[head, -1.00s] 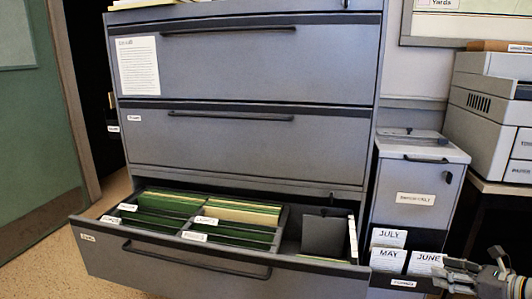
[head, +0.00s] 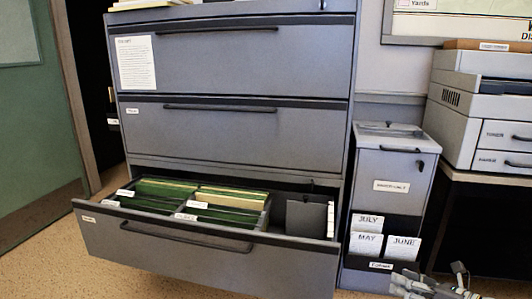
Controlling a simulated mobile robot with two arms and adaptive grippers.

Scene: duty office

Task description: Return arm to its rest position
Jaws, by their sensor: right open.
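My right gripper (head: 402,283) shows at the bottom right edge of the head view, cut off by the frame. It is open, with nothing seen between its fingers. It is low, in front of and to the right of the grey bin with the month cards. The rest of my right arm is outside the picture. My left gripper and arm are not in view.
A grey filing cabinet (head: 230,139) has its bottom drawer (head: 200,262) pulled out, holding green hanging folders (head: 165,188). A locked grey bin (head: 400,165) with JULY, MAY and JUNE cards stands beside it. A printer (head: 480,100) sits on a table at right. Floor at left is clear.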

